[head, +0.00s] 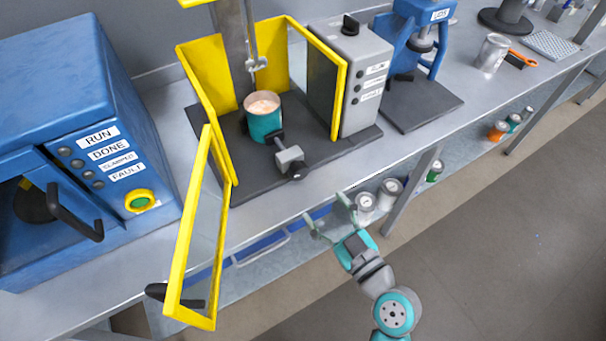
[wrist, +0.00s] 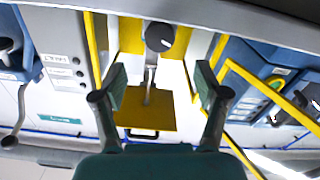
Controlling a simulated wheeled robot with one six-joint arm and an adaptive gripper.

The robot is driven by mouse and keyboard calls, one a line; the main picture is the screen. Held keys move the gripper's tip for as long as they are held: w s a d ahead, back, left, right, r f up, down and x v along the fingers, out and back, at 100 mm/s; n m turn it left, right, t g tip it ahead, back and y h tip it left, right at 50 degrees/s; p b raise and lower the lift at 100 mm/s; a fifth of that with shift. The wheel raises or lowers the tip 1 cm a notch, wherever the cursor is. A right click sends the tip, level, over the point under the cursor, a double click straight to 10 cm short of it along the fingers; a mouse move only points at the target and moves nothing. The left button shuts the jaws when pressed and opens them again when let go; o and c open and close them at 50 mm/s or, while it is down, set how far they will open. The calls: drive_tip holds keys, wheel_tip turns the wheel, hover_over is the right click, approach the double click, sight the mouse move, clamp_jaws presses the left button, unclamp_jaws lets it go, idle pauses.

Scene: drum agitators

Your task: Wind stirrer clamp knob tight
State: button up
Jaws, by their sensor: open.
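The stirrer clamp is a grey block (head: 289,155) on the dark base plate, in front of a teal can (head: 264,118) with pinkish contents. Its dark knob (head: 297,170) faces the bench's front edge. In the wrist view the round dark knob (wrist: 159,37) with a pale mark appears large, above the gap between my fingers. My gripper (head: 333,215) is open and empty in front of the bench edge, to the lower right of the knob and apart from it. Both fingers of my gripper (wrist: 162,84) show in the wrist view.
The yellow-framed guard door (head: 192,230) stands open on the left, jutting past the bench edge. A grey control box (head: 366,85) stands right of the guard and a blue machine (head: 60,110) stands left. Cans (head: 366,202) sit on the lower shelf near my gripper.

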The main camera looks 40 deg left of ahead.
sight(301, 175)
drive_tip(key=x, duration=1)
drive_tip(key=c, duration=1.2)
drive_tip(key=shift+o, duration=0.2)
